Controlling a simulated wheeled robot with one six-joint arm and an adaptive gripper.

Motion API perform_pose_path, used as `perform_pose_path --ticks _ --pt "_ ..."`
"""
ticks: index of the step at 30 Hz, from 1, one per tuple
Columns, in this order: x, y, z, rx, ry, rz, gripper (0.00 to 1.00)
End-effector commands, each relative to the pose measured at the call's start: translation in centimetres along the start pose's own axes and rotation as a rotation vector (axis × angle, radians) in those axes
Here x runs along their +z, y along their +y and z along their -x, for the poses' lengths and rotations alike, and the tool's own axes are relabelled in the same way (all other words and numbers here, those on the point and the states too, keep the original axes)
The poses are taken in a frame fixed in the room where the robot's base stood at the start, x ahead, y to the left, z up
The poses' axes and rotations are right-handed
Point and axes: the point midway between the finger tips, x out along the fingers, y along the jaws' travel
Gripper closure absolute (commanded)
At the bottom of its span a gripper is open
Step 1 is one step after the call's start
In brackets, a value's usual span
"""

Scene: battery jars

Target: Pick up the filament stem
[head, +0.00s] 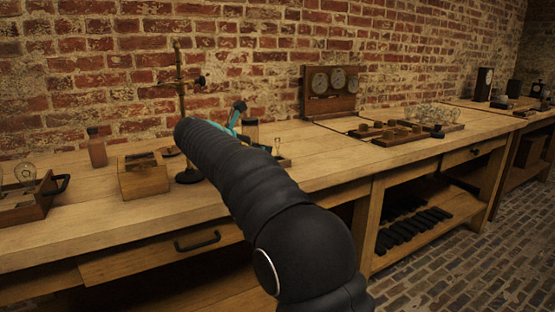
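My gripper (239,108) shows only in part above the bench, behind my black arm. A teal part and a dark tip show, but its fingers cannot be made out. I cannot tell whether it is open, shut or holding something. A small pale upright piece (276,146) stands on the bench just right of the gripper, next to a dark-topped jar (251,131). It may be the filament stem, but it is too small to be sure. My arm hides the bench surface below the gripper.
The wooden bench (95,205) runs along a brick wall. A tall metal stand (181,90) rises left of my arm. A wooden box (143,177), a brown bottle (97,148) and a bulb in a tray are further left. A gauge panel (331,104) and trays stand right.

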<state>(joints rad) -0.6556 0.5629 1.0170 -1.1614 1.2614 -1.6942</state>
Motion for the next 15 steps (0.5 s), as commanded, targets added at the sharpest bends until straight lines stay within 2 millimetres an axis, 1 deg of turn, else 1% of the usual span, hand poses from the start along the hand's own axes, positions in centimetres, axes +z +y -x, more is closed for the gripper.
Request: perform_pose_path --ticks 1,3,11,15 --pt "0.0 0.0 -0.7 -0.001 0.0 0.0 0.6" --pt "0.0 0.0 -1.3 0.0 0.0 -0.001 0.6" --pt "0.0 -0.3 -2.6 0.0 0.001 -0.001 0.6" --pt "-0.1 -0.7 -4.3 -0.002 0.001 -0.001 0.6"
